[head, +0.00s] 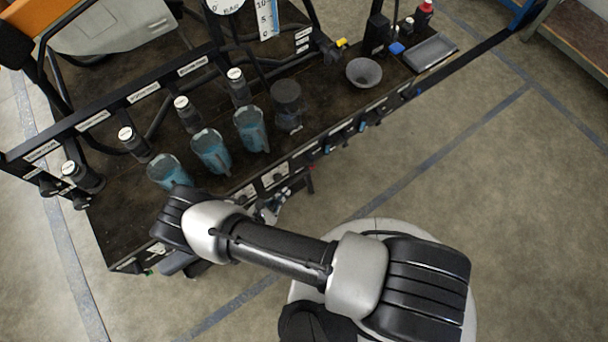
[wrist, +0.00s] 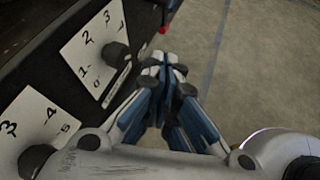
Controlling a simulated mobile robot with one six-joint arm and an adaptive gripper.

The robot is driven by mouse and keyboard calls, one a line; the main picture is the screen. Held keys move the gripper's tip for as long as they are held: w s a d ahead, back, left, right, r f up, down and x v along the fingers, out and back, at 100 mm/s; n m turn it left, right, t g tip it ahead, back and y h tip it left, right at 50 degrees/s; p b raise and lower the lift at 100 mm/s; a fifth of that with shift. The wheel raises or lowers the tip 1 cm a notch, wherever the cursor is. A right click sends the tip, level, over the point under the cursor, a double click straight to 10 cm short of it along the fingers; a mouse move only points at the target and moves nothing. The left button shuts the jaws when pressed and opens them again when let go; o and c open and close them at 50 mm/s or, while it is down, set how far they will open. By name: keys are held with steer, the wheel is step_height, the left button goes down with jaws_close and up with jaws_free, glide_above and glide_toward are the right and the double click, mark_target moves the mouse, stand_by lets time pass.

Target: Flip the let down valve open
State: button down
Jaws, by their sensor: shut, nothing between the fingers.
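No label that I can read marks the let down valve, so I cannot tell which fitting it is. A small valve-like fitting with a yellow end (head: 340,43) sits at the far end of the rack in the head view. A small red-tipped part (wrist: 163,29) sticks out from the front panel beyond my fingers in the wrist view. My gripper (wrist: 164,66) is shut and empty, its fingertips together beside the panel. In the head view my gripper (head: 274,207) is partly hidden by my arm, just off the bench's front edge.
Dial plates (wrist: 97,55) with black knobs line the panel close to the left of my fingers. Blue translucent cups (head: 210,152), a grey funnel (head: 363,72) and a tray (head: 430,53) stand on the dark bench. Open floor (head: 480,180) lies to the right.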

mark_target(311, 160)
steer(key=b+x, duration=0.4)
steer(key=x, duration=1)
steer(key=shift+d, duration=0.15)
